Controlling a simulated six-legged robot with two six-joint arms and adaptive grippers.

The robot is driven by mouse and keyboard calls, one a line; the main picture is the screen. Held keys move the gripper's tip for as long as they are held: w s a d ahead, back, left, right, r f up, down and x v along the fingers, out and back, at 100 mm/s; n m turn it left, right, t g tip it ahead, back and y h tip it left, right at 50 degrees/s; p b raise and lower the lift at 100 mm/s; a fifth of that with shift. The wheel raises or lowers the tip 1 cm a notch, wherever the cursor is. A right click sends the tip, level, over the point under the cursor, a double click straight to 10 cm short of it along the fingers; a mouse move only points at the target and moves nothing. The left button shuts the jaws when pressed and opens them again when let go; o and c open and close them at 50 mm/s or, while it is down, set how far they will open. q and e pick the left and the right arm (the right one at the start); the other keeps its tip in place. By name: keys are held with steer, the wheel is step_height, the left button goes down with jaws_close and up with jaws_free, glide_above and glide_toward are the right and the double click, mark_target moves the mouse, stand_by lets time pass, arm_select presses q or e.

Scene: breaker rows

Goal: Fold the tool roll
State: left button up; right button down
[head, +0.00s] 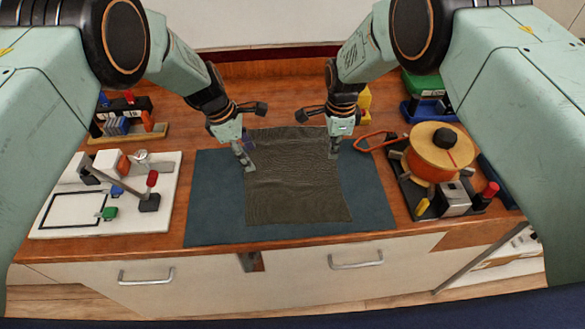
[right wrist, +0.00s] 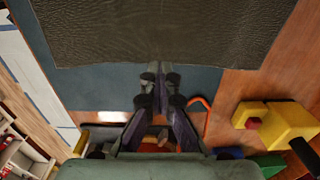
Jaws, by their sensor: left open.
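The tool roll (head: 295,190) is a dark brown-grey cloth, spread flat on a blue-green mat (head: 215,210) in the head view. My left gripper (head: 246,160) is open, at the cloth's left edge near its far left corner. My right gripper (head: 334,148) is at the far right corner of the cloth. In the right wrist view the cloth (right wrist: 160,30) fills the top, and my right fingertips (right wrist: 159,70) are close together at its edge. I cannot tell whether cloth is between them.
A white board (head: 70,210) with a lever and small blocks lies left of the mat. An orange spool (head: 440,152) on a dark base stands to the right, with an orange loop (head: 375,141) beside it. The mat is bare left and right of the cloth.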

steer(key=c, duration=2.1)
jaws_free()
steer(key=o, duration=1.2)
